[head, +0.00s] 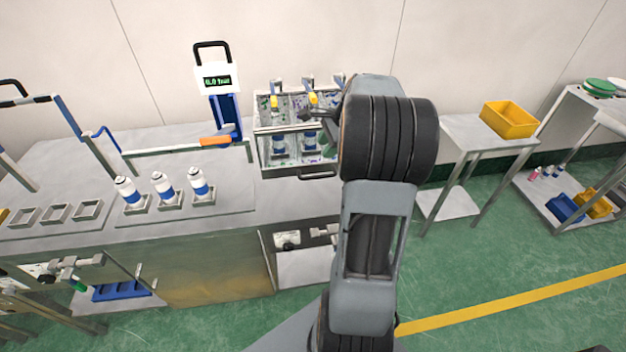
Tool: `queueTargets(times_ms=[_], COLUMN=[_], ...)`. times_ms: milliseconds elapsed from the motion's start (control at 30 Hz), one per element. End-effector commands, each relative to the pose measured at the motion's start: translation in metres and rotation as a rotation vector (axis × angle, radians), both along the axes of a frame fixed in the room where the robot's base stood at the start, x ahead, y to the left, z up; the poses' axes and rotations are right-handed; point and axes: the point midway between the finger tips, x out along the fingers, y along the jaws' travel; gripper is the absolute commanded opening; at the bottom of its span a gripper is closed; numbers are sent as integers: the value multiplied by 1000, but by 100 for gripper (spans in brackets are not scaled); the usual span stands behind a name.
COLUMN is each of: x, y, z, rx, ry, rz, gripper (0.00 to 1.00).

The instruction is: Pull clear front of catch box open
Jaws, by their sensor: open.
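The clear-fronted box (264,150) stands at the back right of the steel bench, with blue-and-white cans visible inside. A dark handle bar (299,173) runs along the lower edge of its front, which looks shut. My gripper (319,131) is at the right part of this box, mostly hidden behind my own arm. Its jaws are open, and one dark finger shows in front of the box's upper part. I cannot tell whether it touches the front or the handle.
Three white-and-blue cans (164,189) stand in holders on the bench, left of the box. A gauge stand (217,80) with a blue post and orange lever stands beside it. A yellow bin (509,119) sits on a side table at right. Green floor is open at the lower right.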

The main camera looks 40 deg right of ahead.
Motion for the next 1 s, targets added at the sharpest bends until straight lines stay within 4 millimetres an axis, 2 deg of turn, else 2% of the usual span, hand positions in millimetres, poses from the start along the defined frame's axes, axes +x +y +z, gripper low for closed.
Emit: queueTargets(times_ms=[33, 100, 200, 700, 1000], x=[1, 2, 5, 34, 44], y=[-10, -17, -19, 7, 15], z=[-8, -15, -25, -106, -134], rx=[22, 44, 60, 61, 58], ry=[6, 12, 17, 18, 16], rz=[-44, -83, -109, -108, -108], gripper=[40, 40, 40, 40, 40])
